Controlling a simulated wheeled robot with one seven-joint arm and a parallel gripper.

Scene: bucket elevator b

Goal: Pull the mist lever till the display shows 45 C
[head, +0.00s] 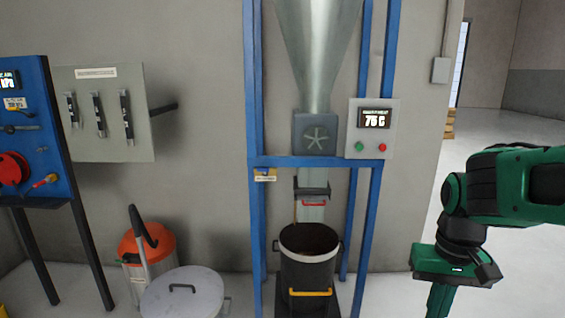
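The display (375,118) on a grey control box right of the chute reads about 75 C; its last digit is slightly unclear. Under the hopper, a dark handle (312,190) and a red handle (313,203) sit on the discharge chute. A small yellow and white label (265,174) hangs on the frame left of them. I cannot tell which handle is the mist lever. My green gripper (439,302) is at the lower right, apart from the frame and all handles. Its fingertips are cut off by the picture's bottom edge, so its opening is hidden.
A dark bucket (307,272) stands under the chute inside the blue frame (252,90). A round lid (184,297) and an orange vacuum (147,245) stand at left. A blue panel (52,140) and a three-lever grey box (140,110) are farther left. Floor at right is clear.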

